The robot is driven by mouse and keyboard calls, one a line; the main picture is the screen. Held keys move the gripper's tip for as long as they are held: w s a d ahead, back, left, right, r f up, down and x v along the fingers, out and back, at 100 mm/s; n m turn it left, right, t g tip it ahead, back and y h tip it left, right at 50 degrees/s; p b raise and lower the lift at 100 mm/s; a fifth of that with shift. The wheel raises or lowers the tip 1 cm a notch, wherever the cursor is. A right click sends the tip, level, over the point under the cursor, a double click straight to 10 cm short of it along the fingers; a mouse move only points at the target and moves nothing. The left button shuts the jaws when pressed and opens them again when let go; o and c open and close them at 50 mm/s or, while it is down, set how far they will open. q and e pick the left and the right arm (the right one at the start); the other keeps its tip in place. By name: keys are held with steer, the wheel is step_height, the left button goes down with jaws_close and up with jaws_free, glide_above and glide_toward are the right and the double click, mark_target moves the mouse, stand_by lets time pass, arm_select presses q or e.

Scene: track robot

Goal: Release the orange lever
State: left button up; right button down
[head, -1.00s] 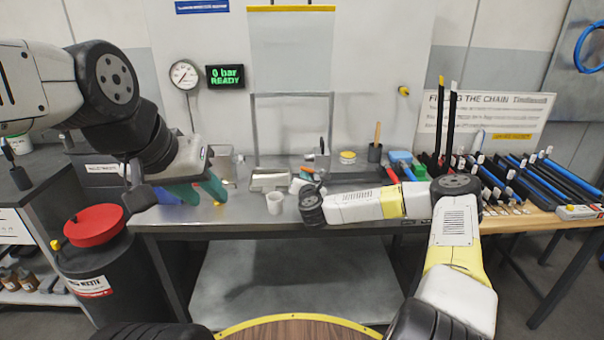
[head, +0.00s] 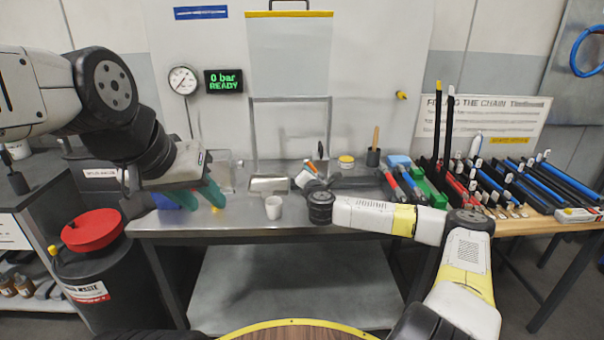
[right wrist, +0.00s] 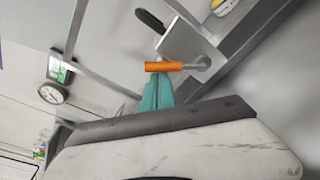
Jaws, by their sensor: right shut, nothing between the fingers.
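The orange lever (right wrist: 163,66) shows in the right wrist view as a short orange bar on a grey metal pivot. In the head view a small orange bit (head: 310,169) shows near my right wrist. My right gripper (right wrist: 156,84) has its teal fingers together and empty, with the tips just beneath the lever in the picture. I cannot tell whether they touch it. In the head view my right gripper's fingers are not clear. My left gripper (head: 203,200) hangs over the left part of the bench, its teal fingers apart and empty.
A white cup (head: 273,207) stands on the metal bench (head: 250,222), left of my right wrist. Tools and a green tray (head: 430,192) lie to the right. A gauge (head: 183,80) and a display reading "0 bar READY" (head: 223,81) are on the back panel.

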mark_target(316, 162)
steer(key=shift+d+r, duration=0.7)
steer(key=shift+d, duration=0.15)
steer(key=shift+d+r, duration=0.2)
steer(key=shift+d, duration=0.25)
steer(key=shift+d+r, duration=0.2)
steer(key=shift+d, duration=0.35)
